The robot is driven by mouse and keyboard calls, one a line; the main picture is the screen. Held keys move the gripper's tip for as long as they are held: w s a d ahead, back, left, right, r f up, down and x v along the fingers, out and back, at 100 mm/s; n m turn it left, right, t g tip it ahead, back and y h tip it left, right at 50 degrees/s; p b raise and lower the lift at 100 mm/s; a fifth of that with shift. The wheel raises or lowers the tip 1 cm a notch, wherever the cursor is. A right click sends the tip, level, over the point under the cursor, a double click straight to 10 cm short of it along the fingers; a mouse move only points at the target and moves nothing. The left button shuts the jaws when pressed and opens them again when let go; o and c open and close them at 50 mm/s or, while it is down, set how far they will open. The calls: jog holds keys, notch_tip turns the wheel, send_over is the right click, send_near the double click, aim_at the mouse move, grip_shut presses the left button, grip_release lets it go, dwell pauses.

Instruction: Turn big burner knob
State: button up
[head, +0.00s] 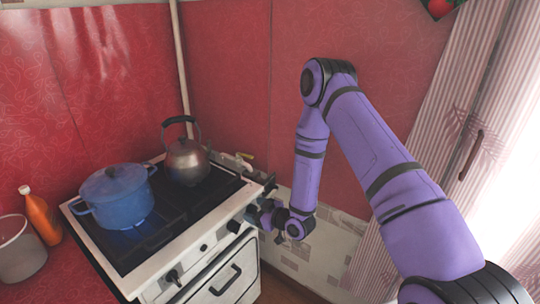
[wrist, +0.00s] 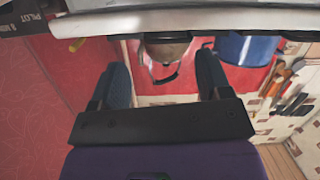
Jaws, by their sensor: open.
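The white stove (head: 190,262) stands against the red walls, with dark knobs along its front panel. A left knob (head: 173,275) and a right knob (head: 233,226) show in the head view; I cannot tell which serves the big burner. My gripper (head: 262,214) is at the right end of the front panel, close to the right knob; contact cannot be made out. In the wrist view my gripper (wrist: 164,85) is open, its two dark fingers apart with nothing held between them.
A blue pot (head: 117,198) stands on the front-left burner, with a blue glow beneath. A metal kettle (head: 187,162) stands behind it. An orange bottle (head: 40,215) and a pale bucket (head: 18,250) are at left. A curtain (head: 480,110) hangs at right.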

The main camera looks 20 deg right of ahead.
jog(key=w+d+r+g+h, duration=0.1)
jog(key=d+r+h, duration=0.1)
jog(key=r, duration=0.8)
jog(key=w+d+r+m+h, duration=0.1)
jog(key=d+r+h, duration=0.2)
jog(key=r, duration=0.7)
jog(key=shift+d+g, duration=0.4)
jog(key=shift+d, duration=0.05)
dwell(0.4)
jog(key=s+d+r+m+g+h, duration=0.1)
jog(key=s+d+r+m+h, duration=0.15)
jog(key=s+r, duration=0.55)
jog(key=s+d+r+m+g+h, duration=0.1)
jog(key=s+d+r+h, duration=0.15)
jog(key=s+r, duration=0.45)
jog(key=s+r+m+g, duration=0.1)
jog(key=s+r, duration=0.2)
jog(key=s, duration=0.4)
jog(key=s+r+m+g, duration=0.1)
jog(key=s+r, duration=0.2)
jog(key=s, duration=0.4)
jog(key=s+r+m+g+y, duration=0.1)
jog(key=s+r+m, duration=0.1)
jog(key=s, duration=0.6)
jog(key=shift+d+r, duration=0.3)
jog(key=shift+r, duration=0.5)
